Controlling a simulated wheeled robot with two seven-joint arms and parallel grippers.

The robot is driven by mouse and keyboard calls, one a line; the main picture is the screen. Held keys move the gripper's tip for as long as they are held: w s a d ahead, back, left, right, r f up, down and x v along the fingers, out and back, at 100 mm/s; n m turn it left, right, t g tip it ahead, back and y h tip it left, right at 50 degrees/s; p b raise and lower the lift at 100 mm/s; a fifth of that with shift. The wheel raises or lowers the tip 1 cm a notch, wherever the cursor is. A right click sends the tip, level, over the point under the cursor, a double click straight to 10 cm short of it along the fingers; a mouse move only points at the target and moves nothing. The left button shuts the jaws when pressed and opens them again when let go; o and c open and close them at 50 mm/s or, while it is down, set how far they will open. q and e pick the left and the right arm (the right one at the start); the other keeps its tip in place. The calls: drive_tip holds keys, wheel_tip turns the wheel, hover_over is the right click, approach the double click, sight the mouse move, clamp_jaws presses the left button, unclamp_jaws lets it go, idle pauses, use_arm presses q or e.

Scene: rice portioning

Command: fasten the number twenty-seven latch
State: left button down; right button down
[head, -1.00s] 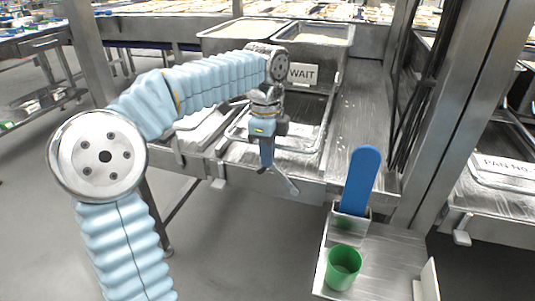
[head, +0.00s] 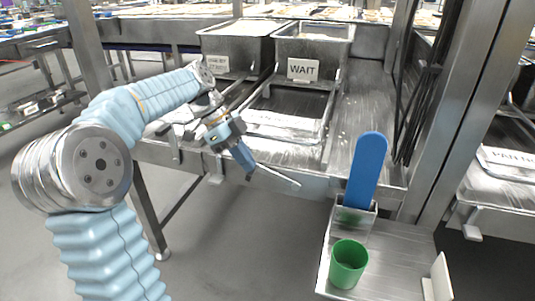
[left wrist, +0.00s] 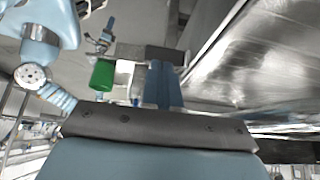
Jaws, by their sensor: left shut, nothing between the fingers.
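My left gripper (head: 252,170) is in front of the steel bench's front edge, with its blue fingers pointing down and to the right. The fingers are shut and empty. In the left wrist view they show as a blue pair (left wrist: 163,85) pressed together. A thin bare metal bar (head: 282,177) slants down to the right from beside the fingertips; I cannot tell whether they touch it. A small metal tab (head: 215,177) hangs under the bench edge, left of the gripper. No number twenty-seven is legible, so I cannot tell which part is that latch. My right gripper is out of view.
A shelf (head: 395,268) at front right carries a green cup (head: 348,265) and a holder with a blue paddle (head: 367,170). A steel post (head: 450,110) stands to the right.

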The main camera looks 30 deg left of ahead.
use_arm(q)
drive_tip(key=f+h+b, duration=0.1)
drive_tip(key=a+f+h+b, duration=0.1)
drive_tip(key=f, duration=0.1)
drive_tip(key=shift+s+a, duration=0.1)
drive_tip(key=shift+s, duration=0.05)
drive_tip(key=shift+a+f+t+b, duration=0.2)
drive_tip(key=shift+f+t+b, duration=0.1)
drive_tip(key=shift+f+b, duration=0.4)
drive_tip(key=shift+s, duration=0.1)
drive_tip(key=s+d+r, duration=0.9)
drive_tip(key=s+r, duration=0.1)
drive_tip(key=r, duration=0.3)
drive_tip(key=shift+s+r, duration=0.15)
drive_tip(key=shift+s, duration=0.25)
